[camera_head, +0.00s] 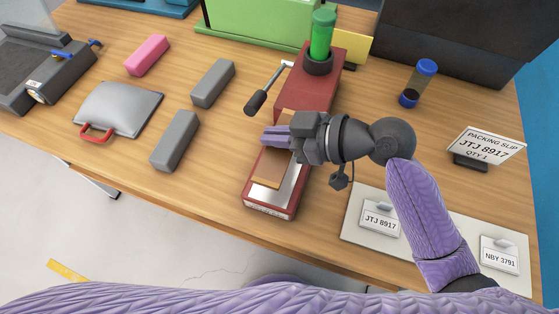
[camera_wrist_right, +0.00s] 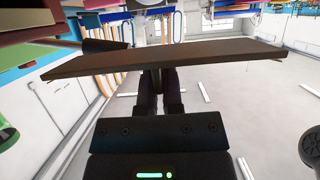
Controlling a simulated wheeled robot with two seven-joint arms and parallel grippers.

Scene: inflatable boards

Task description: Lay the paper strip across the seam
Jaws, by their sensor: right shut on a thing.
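My right gripper (camera_head: 268,138) is over the red device, its fingers pointing left. It is shut on a flat brown strip (camera_head: 268,170), which shows on both sides of the fingers. In the right wrist view the strip (camera_wrist_right: 165,60) lies crosswise in the fingers. In the head view it overlaps the silver plate (camera_head: 292,186) of the red device (camera_head: 318,90). I cannot tell if it touches the plate. No seam can be made out; the strip and gripper cover part of the device. My left gripper is not in view.
A handled lever (camera_head: 257,101) sticks out left of the device, and a green bottle (camera_head: 322,35) stands on it. Grey blocks (camera_head: 174,141) and a grey pouch (camera_head: 118,108) lie to the left. A label board (camera_head: 360,225) and packing-slip sign (camera_head: 486,145) are at right.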

